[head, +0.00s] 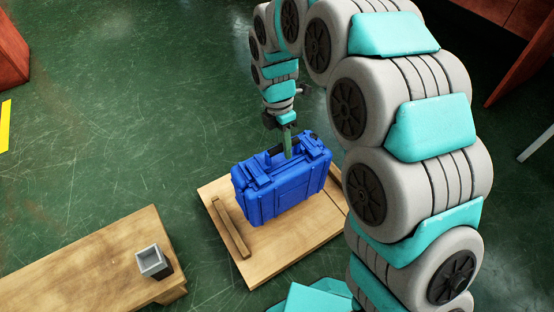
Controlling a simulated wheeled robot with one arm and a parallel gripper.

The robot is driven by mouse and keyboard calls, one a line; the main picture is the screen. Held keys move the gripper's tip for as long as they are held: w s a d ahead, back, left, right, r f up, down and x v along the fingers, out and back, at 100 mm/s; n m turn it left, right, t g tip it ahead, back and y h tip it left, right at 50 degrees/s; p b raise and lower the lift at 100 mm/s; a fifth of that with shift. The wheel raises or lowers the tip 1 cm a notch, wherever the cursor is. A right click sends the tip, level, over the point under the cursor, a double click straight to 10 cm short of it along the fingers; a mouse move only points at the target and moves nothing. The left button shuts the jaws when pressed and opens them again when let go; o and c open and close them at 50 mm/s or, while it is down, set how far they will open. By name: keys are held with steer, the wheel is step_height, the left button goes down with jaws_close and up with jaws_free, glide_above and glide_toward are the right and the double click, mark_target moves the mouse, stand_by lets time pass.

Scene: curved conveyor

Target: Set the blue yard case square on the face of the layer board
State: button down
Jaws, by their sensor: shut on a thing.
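The blue yard case (283,188) is upright over the middle to back part of the wooden layer board (290,250), with its dark handle on top. My gripper (289,150) comes down from above and is shut on the case at its handle. The case's long side runs roughly along the board but looks slightly turned against its edges. I cannot tell whether the case's underside touches the board or hangs just above it. The board's far side is hidden behind the case, and its right corner is partly hidden by my arm.
A wooden strip (230,227) lies along the board's left part, just left of the case. A wooden bench (90,265) with a small grey open box (152,262) stands at the lower left. Green floor (120,140) is clear on the left. Red-brown structures stand at the upper corners.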

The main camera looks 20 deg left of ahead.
steer(key=shift+w, duration=0.85)
steer(key=shift+w+a+b+x, duration=0.15)
steer(key=shift+b+x, duration=0.1)
steer(key=shift+x, duration=0.65)
steer(key=shift+w+a+b+x, duration=0.1)
steer(key=shift+b+x, duration=0.1)
steer(key=shift+x, duration=0.65)
steer(key=shift+f, duration=0.1)
steer(key=c, duration=0.7)
jaws_free()
steer(key=p+v, duration=0.2)
steer(key=v, duration=1)
